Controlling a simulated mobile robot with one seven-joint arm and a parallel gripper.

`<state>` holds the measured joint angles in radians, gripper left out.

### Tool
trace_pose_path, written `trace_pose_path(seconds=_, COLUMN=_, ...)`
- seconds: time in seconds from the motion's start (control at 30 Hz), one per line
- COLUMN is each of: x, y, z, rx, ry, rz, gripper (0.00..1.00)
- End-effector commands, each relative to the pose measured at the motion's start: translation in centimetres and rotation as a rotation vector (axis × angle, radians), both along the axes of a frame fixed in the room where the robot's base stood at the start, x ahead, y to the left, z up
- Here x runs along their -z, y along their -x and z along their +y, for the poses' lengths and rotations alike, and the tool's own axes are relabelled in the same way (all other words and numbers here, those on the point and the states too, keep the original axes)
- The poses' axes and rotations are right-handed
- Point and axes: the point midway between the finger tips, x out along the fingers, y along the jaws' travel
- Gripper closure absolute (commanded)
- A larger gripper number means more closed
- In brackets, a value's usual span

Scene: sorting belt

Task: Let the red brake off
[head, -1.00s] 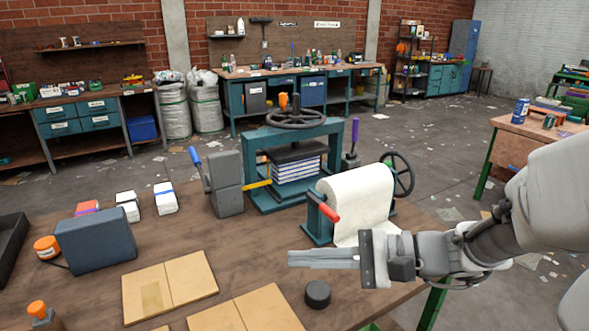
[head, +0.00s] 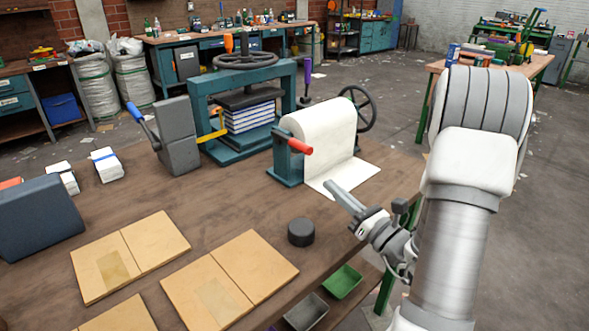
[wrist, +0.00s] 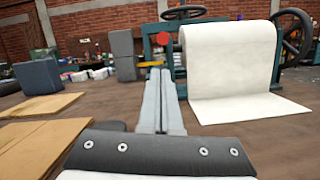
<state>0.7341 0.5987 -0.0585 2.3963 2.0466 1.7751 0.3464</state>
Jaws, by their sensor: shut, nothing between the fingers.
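The red brake (head: 300,146) is a short red-handled lever on the left end of a teal roll stand (head: 287,167). The stand carries a white roll (head: 325,130) whose loose sheet lies on the bench. The lever slants down to the right in front of the roll. My gripper (head: 334,188) is shut and empty, low over the bench near the loose sheet. Its fingers point toward the stand, apart from the brake and to its lower right.
A black handwheel (head: 358,108) is at the roll's right end. A teal press (head: 200,100) with stacked books (head: 250,117) stands behind left, beside a grey block with a blue-handled lever (head: 178,135). A dark round puck (head: 301,232) and tan boards (head: 240,262) lie in front.

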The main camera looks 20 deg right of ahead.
Motion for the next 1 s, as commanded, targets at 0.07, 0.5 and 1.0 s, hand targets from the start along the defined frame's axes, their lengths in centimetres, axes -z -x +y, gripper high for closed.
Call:
trace_pose_path(seconds=0.07, x=0.2, y=0.0, z=-0.3, rx=0.009, ry=-0.008, rz=0.002, gripper=1.00)
trace_pose_path(seconds=0.5, x=0.0, y=-0.9, z=0.2, rx=0.004, ry=-0.004, rz=0.000, gripper=1.00)
trace_pose_path(seconds=1.0, x=-2.0, y=-8.3, z=2.8, rx=0.004, ry=-0.004, rz=-0.001, gripper=1.00)
